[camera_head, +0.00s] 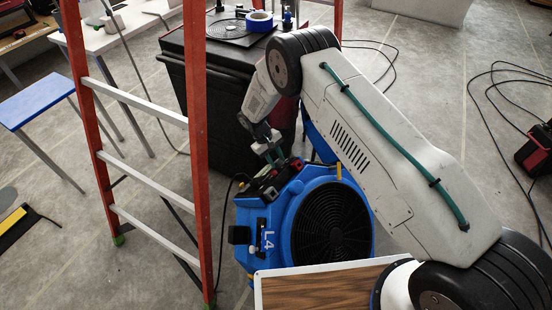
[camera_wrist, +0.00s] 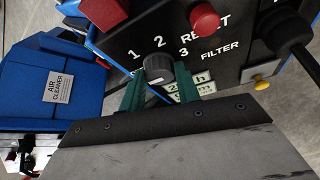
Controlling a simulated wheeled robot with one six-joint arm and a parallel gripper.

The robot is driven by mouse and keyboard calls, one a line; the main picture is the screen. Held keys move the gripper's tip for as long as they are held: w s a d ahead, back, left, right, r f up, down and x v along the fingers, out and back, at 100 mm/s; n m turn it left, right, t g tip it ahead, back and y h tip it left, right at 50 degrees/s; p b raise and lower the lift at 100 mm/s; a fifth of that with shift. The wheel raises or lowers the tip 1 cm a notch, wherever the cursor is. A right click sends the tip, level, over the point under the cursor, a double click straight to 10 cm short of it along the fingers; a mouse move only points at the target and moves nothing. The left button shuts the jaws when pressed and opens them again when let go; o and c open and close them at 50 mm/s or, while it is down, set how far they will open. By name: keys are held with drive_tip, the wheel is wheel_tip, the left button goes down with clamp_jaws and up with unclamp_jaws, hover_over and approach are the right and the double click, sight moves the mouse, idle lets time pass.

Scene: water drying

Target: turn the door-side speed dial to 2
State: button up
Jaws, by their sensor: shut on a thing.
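The speed dial (camera_wrist: 157,69) is a dark round knob on a black panel (camera_wrist: 222,68) in the wrist view, with white 1, 2 and 3 around its far side. A pale mark shows on its near side; I cannot tell which number it points to. My gripper (camera_wrist: 160,76) is shut on the dial, one green finger on each side. In the head view, my gripper (camera_head: 276,161) reaches down to the control panel on top of the blue machine (camera_head: 255,222) marked L4. The dial cannot be made out there.
A red RESET button (camera_wrist: 205,19) and a thick black cable plug (camera_wrist: 291,29) are close by on the panel. A blue AIR CLEANER housing (camera_wrist: 45,88) is at left. A red ladder (camera_head: 199,130) stands left of the machine, and a black bin (camera_head: 222,90) behind it.

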drive_tip(key=shift+m, duration=0.3)
drive_tip(key=m, duration=0.1)
drive_tip(key=m+h, duration=0.1)
drive_tip(key=m, duration=0.1)
drive_tip(key=m+t+h, duration=0.1)
drive_tip(key=shift+s+a+f+m, duration=0.1)
drive_tip(key=shift+s+a+m, duration=0.05)
drive_tip(key=shift+a+m, duration=0.2)
drive_tip(key=m+h, duration=0.1)
drive_tip(key=m, duration=0.1)
drive_tip(key=m+h, duration=0.1)
drive_tip(key=m, duration=0.2)
drive_tip(key=shift+a+f+h, duration=0.1)
drive_tip(key=shift+f+h, duration=0.1)
drive_tip(key=shift+h, duration=0.1)
drive_tip(key=m+g+h, duration=0.1)
drive_tip(key=m, duration=0.2)
drive_tip(key=m+h, duration=0.1)
drive_tip(key=m, duration=0.2)
drive_tip(key=shift+a+f+g, duration=0.15)
drive_tip(key=shift+f+g, duration=0.05)
drive_tip(key=shift+g, duration=0.2)
drive_tip(key=m, duration=0.2)
drive_tip(key=m+g, duration=0.1)
drive_tip(key=m, duration=0.1)
drive_tip(key=m+g+h, duration=0.1)
drive_tip(key=m, duration=0.1)
drive_tip(key=shift+w+f, duration=0.1)
drive_tip(key=shift+w, duration=0.2)
drive_tip(key=shift+m, duration=0.25)
